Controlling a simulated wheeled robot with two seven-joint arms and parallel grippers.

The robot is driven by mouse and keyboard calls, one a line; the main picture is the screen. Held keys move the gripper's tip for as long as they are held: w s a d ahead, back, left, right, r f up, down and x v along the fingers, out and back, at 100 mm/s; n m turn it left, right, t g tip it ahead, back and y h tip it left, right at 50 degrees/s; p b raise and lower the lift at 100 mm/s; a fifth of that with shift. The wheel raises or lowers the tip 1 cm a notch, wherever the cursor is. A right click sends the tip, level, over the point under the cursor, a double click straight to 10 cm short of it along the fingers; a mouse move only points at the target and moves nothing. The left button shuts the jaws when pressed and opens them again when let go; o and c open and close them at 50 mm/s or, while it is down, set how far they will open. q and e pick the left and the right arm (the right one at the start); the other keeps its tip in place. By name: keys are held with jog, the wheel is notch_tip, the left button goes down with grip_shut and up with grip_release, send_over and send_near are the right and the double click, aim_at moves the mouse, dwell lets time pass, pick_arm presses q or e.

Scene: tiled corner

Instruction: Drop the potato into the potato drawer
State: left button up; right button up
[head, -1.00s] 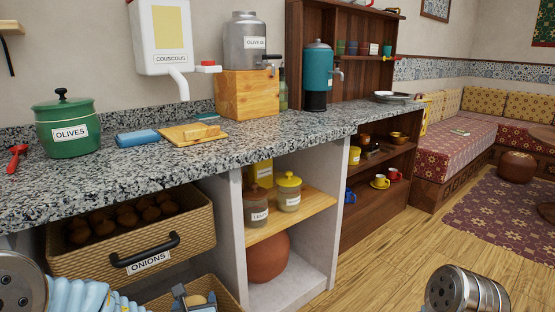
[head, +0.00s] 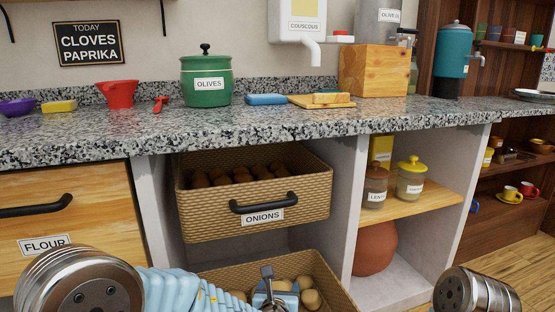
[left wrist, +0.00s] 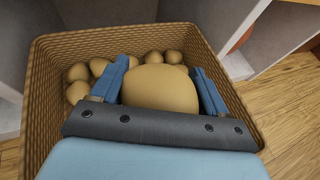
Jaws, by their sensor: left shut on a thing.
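In the left wrist view a large tan potato (left wrist: 160,88) sits between the two blue fingers of my left gripper (left wrist: 160,85), which is shut on it. Below it is the woven potato drawer (left wrist: 50,85), pulled out, with several smaller potatoes (left wrist: 100,66) at its far end. In the head view the drawer (head: 326,265) is low in the middle, and my left gripper (head: 277,292) is over it. The held potato is hard to make out there. The drawer's front label is out of view. My right gripper is not in view.
The onions drawer (head: 300,207), also pulled out, hangs above the potato drawer. A flour drawer (head: 45,230) is on the left. A white partition (head: 350,215) and a shelf with jars (head: 410,179) stand to the right. The granite counter (head: 220,122) runs above.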

pick_arm(q)
notch_tip(320, 180, down, 4)
jog(key=shift+r+b, duration=0.1)
jog(key=shift+b, duration=0.8)
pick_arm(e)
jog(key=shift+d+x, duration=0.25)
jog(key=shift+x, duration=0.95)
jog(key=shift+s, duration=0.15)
pick_arm(q)
jog(key=o, duration=1.1)
jog(key=shift+o, duration=0.2)
jog(key=shift+s, duration=0.1)
jog(key=p+v, duration=0.1)
jog(key=v, duration=1.2)
jog(key=shift+s, duration=0.3)
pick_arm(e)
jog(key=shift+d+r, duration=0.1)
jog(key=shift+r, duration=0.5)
pick_arm(q)
jog(key=shift+r, duration=0.15)
